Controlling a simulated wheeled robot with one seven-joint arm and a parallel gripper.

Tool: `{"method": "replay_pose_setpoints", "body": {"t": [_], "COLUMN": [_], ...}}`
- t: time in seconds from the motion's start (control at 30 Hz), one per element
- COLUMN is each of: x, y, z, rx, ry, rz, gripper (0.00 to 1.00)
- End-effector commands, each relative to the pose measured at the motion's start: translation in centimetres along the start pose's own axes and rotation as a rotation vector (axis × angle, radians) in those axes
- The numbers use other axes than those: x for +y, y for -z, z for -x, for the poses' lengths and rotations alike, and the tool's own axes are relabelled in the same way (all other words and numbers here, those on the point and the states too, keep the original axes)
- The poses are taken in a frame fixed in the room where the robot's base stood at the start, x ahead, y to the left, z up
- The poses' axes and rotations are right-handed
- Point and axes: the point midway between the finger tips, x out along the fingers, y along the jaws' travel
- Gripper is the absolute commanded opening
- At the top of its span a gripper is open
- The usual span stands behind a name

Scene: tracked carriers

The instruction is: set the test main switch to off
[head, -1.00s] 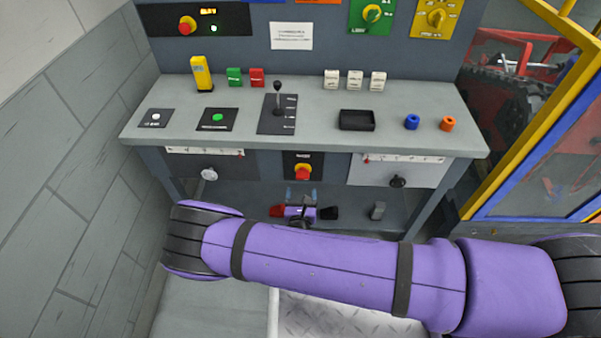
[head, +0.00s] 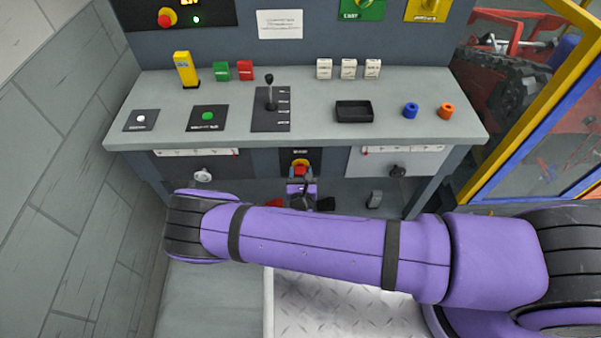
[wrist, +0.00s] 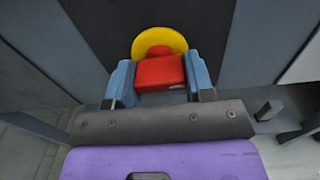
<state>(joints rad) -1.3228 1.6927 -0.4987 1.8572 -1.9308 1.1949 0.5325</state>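A main switch (head: 301,168) with a red handle on a yellow disc sits on a dark panel on the front of the bench, below the top. Its label is too small to read. In the wrist view the red handle (wrist: 160,73) lies between the two blue-grey fingers of my gripper (wrist: 161,80), in front of the yellow disc (wrist: 159,38). The fingers are spread, one on each side of the handle and very close to it. I cannot tell whether they touch it. In the head view my gripper (head: 301,182) is right at the switch, below the bench edge.
The bench top (head: 330,135) holds a black tray (head: 354,111), a lever (head: 269,93), buttons and rings. Another red-and-yellow button (head: 165,17) is on the back wall. A yellow-and-blue frame (head: 530,105) stands right.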

Motion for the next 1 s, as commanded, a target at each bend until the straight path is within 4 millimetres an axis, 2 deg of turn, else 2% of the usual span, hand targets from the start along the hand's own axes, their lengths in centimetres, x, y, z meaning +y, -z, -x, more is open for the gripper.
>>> {"method": "replay_pose_setpoints", "body": {"t": [0.03,0.07,0.47,0.67,1.0], "x": [0.01,0.01,0.03,0.03,0.04], "y": [0.0,-0.01,-0.01,0.0,0.03], "z": [0.0,0.0,0.01,0.02,0.06], "rx": [0.0,0.0,0.0,0.0,0.001], "ry": [0.0,0.0,0.0,0.0,-0.001], "rz": [0.0,0.0,0.062,0.191,0.507], "gripper": [0.31,0.25,0.25,0.25,0.25]}}
